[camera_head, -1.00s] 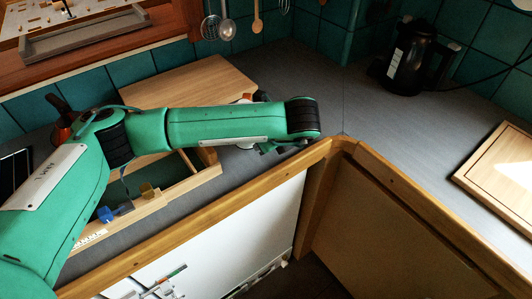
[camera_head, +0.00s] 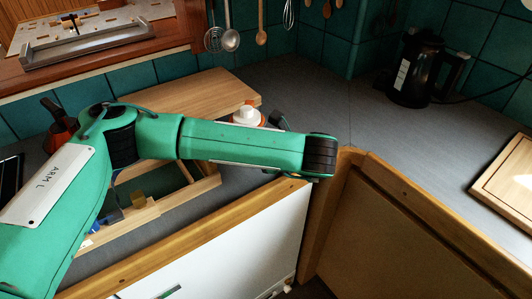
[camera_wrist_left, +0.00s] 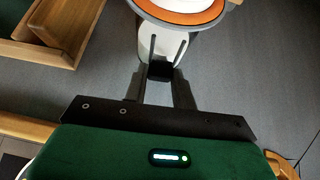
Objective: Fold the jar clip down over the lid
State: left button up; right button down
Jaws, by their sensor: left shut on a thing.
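The jar (camera_head: 246,115) stands on the counter behind my left forearm, with a pale lid and an orange ring. In the left wrist view the jar (camera_wrist_left: 170,38) is at the top, cut by the frame edge, showing its orange ring and grey rim. The clip (camera_wrist_left: 153,46) shows as thin grey bars along the jar's near side, running down to my fingertips. My left gripper (camera_wrist_left: 160,72) is shut on the clip, below the rim. In the head view the fingers are mostly hidden by my wrist. My right gripper is not in view.
A black kettle (camera_head: 416,72) and a cutting board (camera_head: 508,178) are on the right counter. The grey counter (camera_head: 330,100) between jar and kettle is clear.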

pick_arm(q)
jog(key=o, duration=1)
jog(key=v, duration=0.6)
jog(key=shift+w+r, duration=0.1)
jog(key=b+v, duration=0.1)
jog(key=v, duration=0.7)
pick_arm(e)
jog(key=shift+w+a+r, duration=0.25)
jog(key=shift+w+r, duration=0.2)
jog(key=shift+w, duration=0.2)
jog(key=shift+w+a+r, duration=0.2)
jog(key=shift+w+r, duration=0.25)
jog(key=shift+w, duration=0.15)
pick_arm(q)
jog(key=shift+a, duration=0.1)
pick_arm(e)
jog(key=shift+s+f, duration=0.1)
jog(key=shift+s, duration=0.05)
